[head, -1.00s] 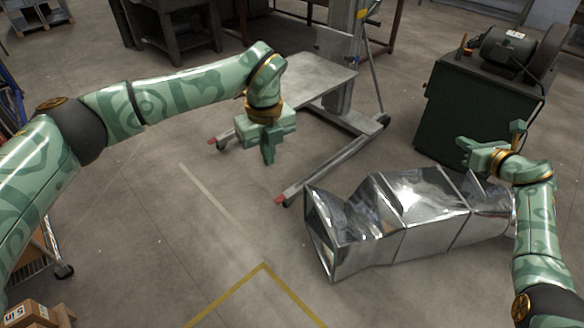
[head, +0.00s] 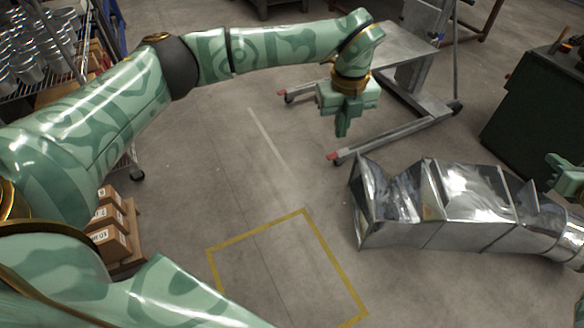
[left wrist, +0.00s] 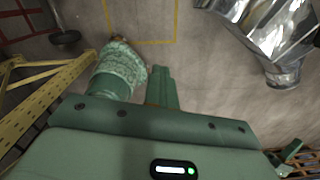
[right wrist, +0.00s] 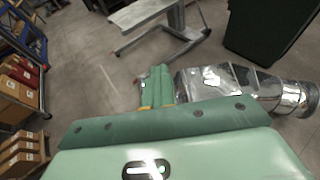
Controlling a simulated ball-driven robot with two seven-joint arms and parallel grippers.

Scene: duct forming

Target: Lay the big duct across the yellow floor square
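The big duct (head: 468,207) is a shiny silver metal piece with a square flared end and a narrower round end. It lies on the floor at the right, apart from the yellow floor square (head: 303,214), whose bare middle shows. The duct shows in the left wrist view (left wrist: 262,22) and right wrist view (right wrist: 228,82). My left gripper (head: 341,128) is shut and empty, above the floor left of the duct. My right gripper (right wrist: 157,82) is shut and empty; only part of it shows at the head view's right edge, near the duct's round end.
A grey lift table (head: 395,45) with red-tipped legs stands behind the duct. A dark green machine cabinet (head: 530,115) is at the right. Cardboard boxes (head: 110,240) and a shelf of metal cans (head: 28,65) are at the left.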

